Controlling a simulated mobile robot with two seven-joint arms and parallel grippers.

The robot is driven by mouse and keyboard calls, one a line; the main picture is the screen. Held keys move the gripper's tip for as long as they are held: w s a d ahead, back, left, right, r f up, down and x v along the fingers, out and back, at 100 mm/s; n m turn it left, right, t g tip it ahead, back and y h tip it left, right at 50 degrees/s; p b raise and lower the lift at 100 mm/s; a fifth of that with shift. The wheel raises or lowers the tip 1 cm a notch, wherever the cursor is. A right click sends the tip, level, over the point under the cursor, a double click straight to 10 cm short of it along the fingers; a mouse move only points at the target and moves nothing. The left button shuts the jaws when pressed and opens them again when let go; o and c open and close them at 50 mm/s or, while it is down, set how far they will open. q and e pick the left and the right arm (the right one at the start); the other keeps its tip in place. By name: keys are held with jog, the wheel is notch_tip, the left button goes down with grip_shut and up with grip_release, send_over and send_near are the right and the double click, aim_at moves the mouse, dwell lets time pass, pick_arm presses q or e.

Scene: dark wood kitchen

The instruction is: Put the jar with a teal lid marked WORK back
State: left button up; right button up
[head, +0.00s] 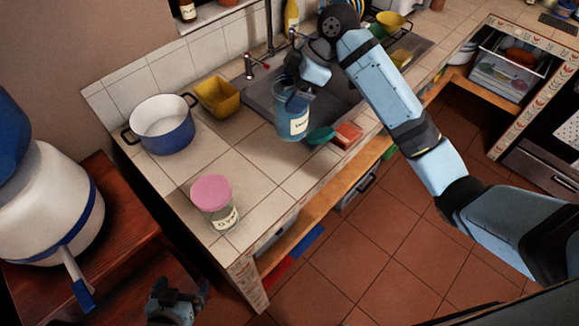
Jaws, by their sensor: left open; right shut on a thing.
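A blue-tinted jar (292,122) with a pale label is upright near the sink's front left corner. The label's writing is too small to read surely. My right gripper (297,84) is shut on its upper part and hides the top. I cannot tell if the jar's base touches the counter. A teal round lid (321,135) lies on the counter just right of the jar, apart from it. A second jar with a pink lid (211,192) and a pale label stands at the counter's front left. My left gripper (180,298) is open and empty, low at the bottom left.
A blue and white pot (163,128) and a yellow container (219,97) stand at the back left. The sink (260,98) lies behind the held jar. A red-orange block (347,134) sits by the lid. Tiles between the pot and the held jar are free.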

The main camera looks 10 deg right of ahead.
notch_tip(320, 180, up, 4)
jog(key=r+n+g, duration=0.1)
jog(key=n+g, duration=0.1)
jog(key=n, duration=0.1)
jog(key=f, duration=0.5)
jog(key=f+p, duration=0.1)
jog(key=f, duration=0.3)
jog(key=w+f, duration=0.1)
jog(key=f, duration=0.4)
jog(key=shift+a+f, duration=0.15)
jog(key=shift+f, duration=0.2)
notch_tip(320, 180, down, 6)
jog(key=shift+r+p, duration=0.25)
jog(key=shift+p, duration=0.3)
jog(key=shift+f, duration=0.1)
jog(key=o, duration=1.8)
jog(key=shift+s, duration=0.1)
jog(key=shift+o, duration=0.3)
